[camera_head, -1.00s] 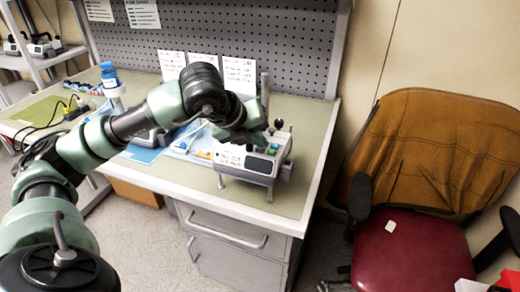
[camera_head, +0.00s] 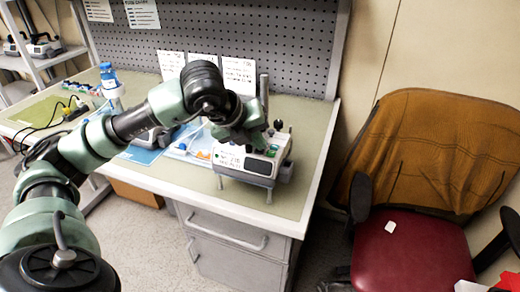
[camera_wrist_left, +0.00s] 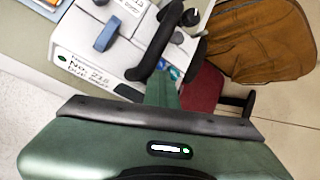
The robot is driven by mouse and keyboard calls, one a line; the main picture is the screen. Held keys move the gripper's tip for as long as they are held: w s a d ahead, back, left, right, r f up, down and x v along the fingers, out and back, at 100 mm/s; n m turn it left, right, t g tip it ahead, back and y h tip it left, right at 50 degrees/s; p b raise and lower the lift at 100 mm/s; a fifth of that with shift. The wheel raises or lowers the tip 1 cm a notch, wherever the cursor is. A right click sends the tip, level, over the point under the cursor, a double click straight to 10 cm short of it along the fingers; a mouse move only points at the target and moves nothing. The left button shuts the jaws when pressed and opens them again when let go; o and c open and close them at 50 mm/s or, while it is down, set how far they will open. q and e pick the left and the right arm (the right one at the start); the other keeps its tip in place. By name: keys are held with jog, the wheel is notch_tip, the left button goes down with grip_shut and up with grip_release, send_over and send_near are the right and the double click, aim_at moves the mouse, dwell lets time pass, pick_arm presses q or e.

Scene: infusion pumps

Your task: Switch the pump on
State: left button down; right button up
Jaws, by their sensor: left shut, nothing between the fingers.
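A white pump (camera_head: 230,157) with handwritten marks on its front stands on short legs near the bench's right front corner. Its right end carries a green control and dark knobs. My left gripper (camera_head: 262,142) is over the top of the pump's right part, shut and empty. In the left wrist view the pump (camera_wrist_left: 95,62) fills the upper left, with a blue lever, a black curved handle and a small green spot on its side. The green finger (camera_wrist_left: 163,92) of my left gripper reaches toward blue-green buttons beside the handle. Whether it touches them is hidden. My right gripper is out of view.
The bench (camera_head: 240,203) has bare room in front of the pump. A pegboard (camera_head: 230,40) stands behind. A chair (camera_head: 425,180) is at the right.

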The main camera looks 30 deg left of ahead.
aim_at(258, 151)
pick_arm(q)
jog(key=shift+w+a+r, duration=0.15)
jog(key=shift+a+r, duration=0.05)
jog(key=shift+a, duration=0.05)
jog(key=shift+w+r+p, duration=0.15)
jog(key=shift+r+p, duration=0.35)
jog(key=shift+r, duration=0.3)
notch_tip(258, 151, up, 2)
jog(key=shift+a+r+p, duration=0.15)
jog(key=shift+r+p, duration=0.05)
jog(key=shift+p, duration=0.65)
jog(key=shift+r+p, duration=0.35)
jog(key=shift+r, duration=0.25)
jog(key=shift+f, duration=0.1)
